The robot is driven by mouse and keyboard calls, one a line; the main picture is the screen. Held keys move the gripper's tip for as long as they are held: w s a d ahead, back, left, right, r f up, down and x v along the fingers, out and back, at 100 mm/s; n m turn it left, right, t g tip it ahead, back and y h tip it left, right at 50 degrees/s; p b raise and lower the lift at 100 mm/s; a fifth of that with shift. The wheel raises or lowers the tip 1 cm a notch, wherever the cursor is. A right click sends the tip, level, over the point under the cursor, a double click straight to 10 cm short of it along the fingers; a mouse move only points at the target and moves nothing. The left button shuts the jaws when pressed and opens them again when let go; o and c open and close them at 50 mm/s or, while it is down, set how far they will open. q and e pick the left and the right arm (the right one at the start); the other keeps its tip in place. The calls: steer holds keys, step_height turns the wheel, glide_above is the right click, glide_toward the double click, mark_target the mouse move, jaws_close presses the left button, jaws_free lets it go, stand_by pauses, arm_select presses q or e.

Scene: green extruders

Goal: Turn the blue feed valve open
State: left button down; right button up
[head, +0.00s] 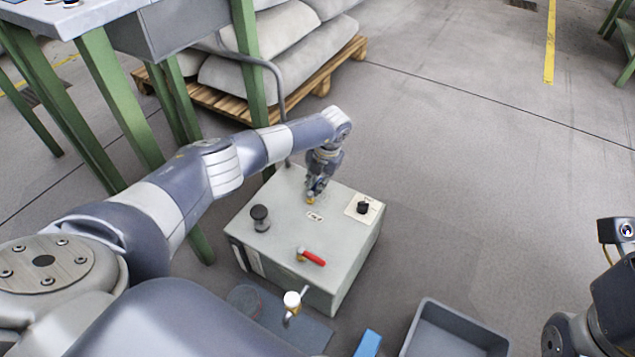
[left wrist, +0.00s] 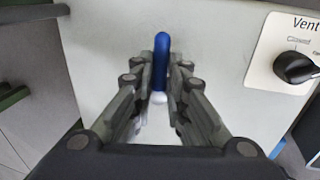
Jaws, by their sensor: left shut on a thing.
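The blue feed valve's handle (left wrist: 161,48) shows in the left wrist view as an upright blue bar between my fingers. In the head view only its brass-coloured base (head: 310,199) shows, on top of a grey-green box (head: 285,210); my gripper hides the handle. My left gripper (head: 315,189) reaches down onto it from above. In the left wrist view the gripper (left wrist: 160,76) is shut on the blue handle, one finger on each side. A small white label lies just in front of the valve. My right gripper is out of view; part of my right arm shows at the right edge.
The box top also has a red-handled valve (head: 313,257), a black cap (head: 260,214) and a black Vent knob (head: 362,207). A grey bin (head: 455,330) stands at front right. Sacks on a pallet (head: 215,100) and a green-legged table stand behind. Floor on the right is clear.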

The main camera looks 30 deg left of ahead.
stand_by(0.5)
arm_select(q)
steer(key=c, duration=1.6)
jaws_free()
steer(key=r, duration=0.4)
steer(key=d+r, duration=0.1)
steer(key=r, duration=0.3)
steer(key=d+r, duration=0.1)
steer(key=r, duration=0.2)
steer(key=shift+d+r, duration=0.1)
steer(key=shift+r, duration=0.3)
